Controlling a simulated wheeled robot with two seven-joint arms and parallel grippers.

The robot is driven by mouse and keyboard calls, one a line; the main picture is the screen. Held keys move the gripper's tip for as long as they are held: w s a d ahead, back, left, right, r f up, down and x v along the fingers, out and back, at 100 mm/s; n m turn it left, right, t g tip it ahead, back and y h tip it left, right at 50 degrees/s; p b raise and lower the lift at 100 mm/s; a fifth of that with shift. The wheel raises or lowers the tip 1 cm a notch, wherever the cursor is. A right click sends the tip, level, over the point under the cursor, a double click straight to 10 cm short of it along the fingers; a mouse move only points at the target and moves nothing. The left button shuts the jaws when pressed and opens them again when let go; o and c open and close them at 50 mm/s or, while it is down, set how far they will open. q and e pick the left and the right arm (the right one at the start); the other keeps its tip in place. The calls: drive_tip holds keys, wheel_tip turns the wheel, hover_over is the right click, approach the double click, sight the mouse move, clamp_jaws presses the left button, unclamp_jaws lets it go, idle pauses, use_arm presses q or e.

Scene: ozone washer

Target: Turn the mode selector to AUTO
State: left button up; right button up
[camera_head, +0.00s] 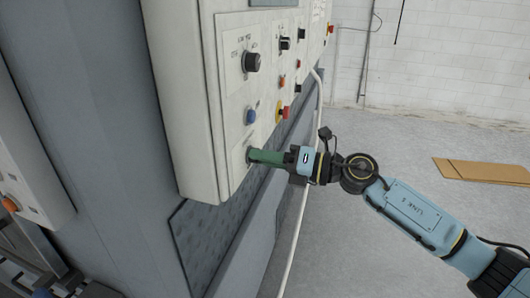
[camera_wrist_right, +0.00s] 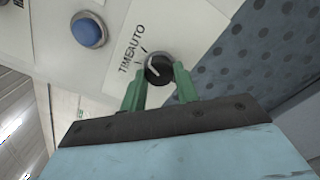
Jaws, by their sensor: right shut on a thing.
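The mode selector (camera_wrist_right: 159,66) is a small dark round knob on a pale plate, with the words TIME and AUTO printed beside it in the right wrist view. A light pointer mark shows on its face, but I cannot tell surely which word it points to. My right gripper (camera_wrist_right: 158,76) has its two green fingers on either side of the knob and is shut on it. In the head view my right gripper (camera_head: 252,155) reaches the lower part of the control panel (camera_head: 205,150), and its fingers mostly hide the selector. My left gripper is not in view.
A blue button (camera_head: 250,116) sits just above the selector, with a red emergency button (camera_head: 283,113) on yellow to its right. A larger black knob (camera_head: 251,62) and several small controls are higher up. A pale hose (camera_head: 303,190) hangs beside the panel. Flat cardboard (camera_head: 480,171) lies on open floor.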

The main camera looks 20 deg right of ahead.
idle(0.4)
drive_tip(key=o, duration=1)
drive_tip(key=shift+b+v, duration=2.35)
drive_tip(key=shift+v, duration=4.35)
